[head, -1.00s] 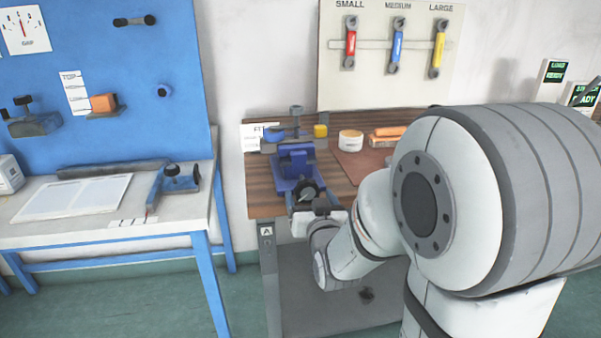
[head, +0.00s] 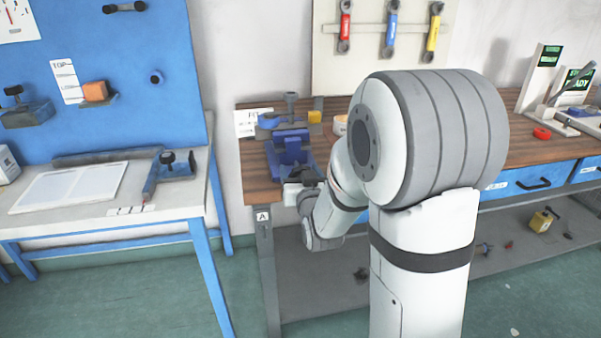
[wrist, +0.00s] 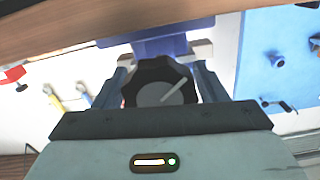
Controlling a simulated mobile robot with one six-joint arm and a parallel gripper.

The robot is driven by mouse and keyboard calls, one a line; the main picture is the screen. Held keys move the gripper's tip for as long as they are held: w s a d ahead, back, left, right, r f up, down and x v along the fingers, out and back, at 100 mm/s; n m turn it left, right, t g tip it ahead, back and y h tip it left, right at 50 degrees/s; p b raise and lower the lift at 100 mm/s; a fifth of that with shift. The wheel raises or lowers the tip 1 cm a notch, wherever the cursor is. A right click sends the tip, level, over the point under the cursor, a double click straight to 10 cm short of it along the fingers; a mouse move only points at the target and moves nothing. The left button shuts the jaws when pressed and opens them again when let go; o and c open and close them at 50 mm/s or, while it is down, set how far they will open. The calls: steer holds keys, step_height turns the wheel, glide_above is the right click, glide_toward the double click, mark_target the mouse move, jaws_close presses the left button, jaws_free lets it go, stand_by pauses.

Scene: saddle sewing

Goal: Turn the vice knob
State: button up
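The blue vice (head: 290,152) stands at the left end of the wooden bench, its front facing my gripper. In the wrist view the black, lobed vice knob (wrist: 158,80) has a grey face with a pale line slanting up to the right. The blue vice body (wrist: 160,42) shows behind it. My gripper (wrist: 161,75) has one finger on each side of the knob, and both fingers appear to press against its edges. In the head view my gripper (head: 304,182) is at the vice front, and my arm hides most of the knob.
Several wrenches hang on the board above, including a blue wrench (head: 391,28). A white table (head: 110,222) with blue legs stands to the left across a narrow gap.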

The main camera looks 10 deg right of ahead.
steer(key=c, duration=0.7)
steer(key=shift+f+b, duration=0.1)
steer(key=shift+b, duration=0.25)
